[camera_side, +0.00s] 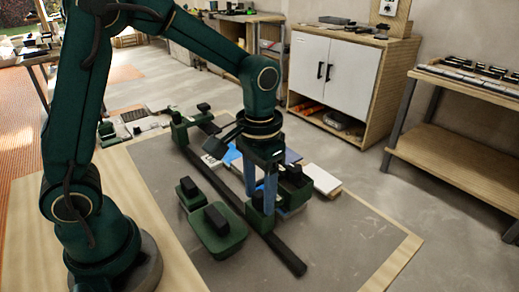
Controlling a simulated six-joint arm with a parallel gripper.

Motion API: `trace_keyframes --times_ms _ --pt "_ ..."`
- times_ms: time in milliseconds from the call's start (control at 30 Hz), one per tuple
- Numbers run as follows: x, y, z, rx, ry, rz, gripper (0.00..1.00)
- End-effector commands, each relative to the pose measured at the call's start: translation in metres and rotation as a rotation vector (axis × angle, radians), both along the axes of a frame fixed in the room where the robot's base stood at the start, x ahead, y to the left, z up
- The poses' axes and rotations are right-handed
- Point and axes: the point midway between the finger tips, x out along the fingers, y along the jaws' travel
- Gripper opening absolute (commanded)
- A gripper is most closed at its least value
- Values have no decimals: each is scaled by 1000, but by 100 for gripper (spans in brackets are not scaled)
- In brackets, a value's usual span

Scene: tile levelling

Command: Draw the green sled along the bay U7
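A dark rail (288,258) runs diagonally over the grey work surface, from the back left to the front right. A green sled (261,219) sits at the rail, directly below my gripper (262,196). My gripper points straight down, and its two bluish fingers reach down to the sled. Whether they are closed on it or only beside it is not clear at this size. A second green part with black tops (294,184) stands just right of the fingers and is partly hidden by them. No U7 marking is readable.
Two green blocks with black knobs, a smaller one (189,193) and a larger one (217,236), stand left of the rail. A white tile (322,180) lies to the right; blue tiles (231,155) lie behind the gripper. The front right of the surface (358,240) is clear.

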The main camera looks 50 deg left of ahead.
Motion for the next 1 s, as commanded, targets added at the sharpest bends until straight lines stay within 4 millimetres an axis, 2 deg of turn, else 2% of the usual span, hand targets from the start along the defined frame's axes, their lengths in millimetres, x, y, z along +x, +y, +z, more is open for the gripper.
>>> trace_keyframes --times_ms 33,100,133,367,1000 --pt "0 0 0 0 0 0 36" --pt "0 0 0 0 0 0 9" --pt "0 0 0 0 0 0 0" --pt "0 4 0 0 0 3 0" --pt "0 58 1 0 -1 4 0"
